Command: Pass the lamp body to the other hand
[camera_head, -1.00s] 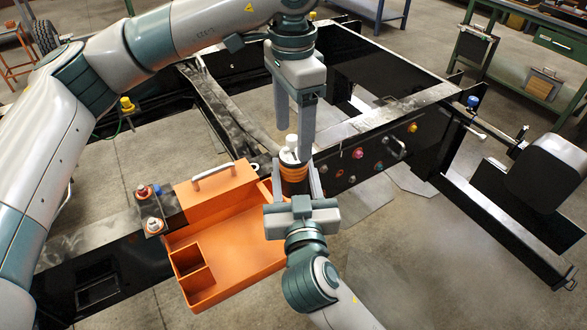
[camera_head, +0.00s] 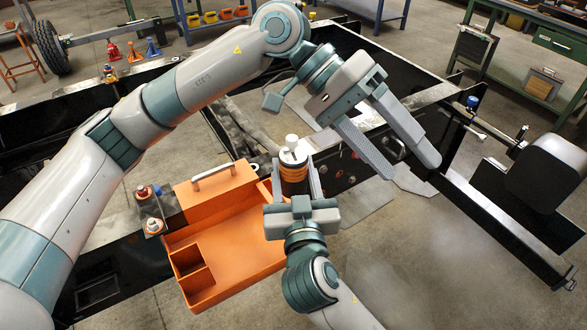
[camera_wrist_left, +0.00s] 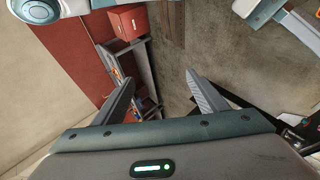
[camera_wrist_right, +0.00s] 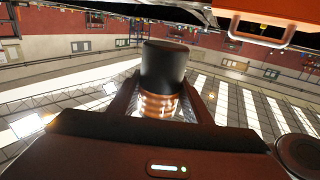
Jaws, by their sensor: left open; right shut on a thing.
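The lamp body (camera_head: 293,172) is a dark cylinder with orange bands and a white top. It stands upright between the fingers of my right gripper (camera_head: 295,180), which is shut on it. In the right wrist view the lamp body (camera_wrist_right: 161,72) shows a black end above copper-coloured rings, between both fingers. My left gripper (camera_head: 411,166) is open and empty, up and to the right of the lamp body, with its fingers slanting down to the right. In the left wrist view the space between its fingers (camera_wrist_left: 160,82) is empty.
An orange toolbox (camera_head: 235,246) with a pale handle and compartments lies left of my right gripper. A black chassis frame (camera_head: 482,225) runs behind and to the right. Small coloured fittings (camera_head: 153,225) sit left of the toolbox. Open floor shows at front right.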

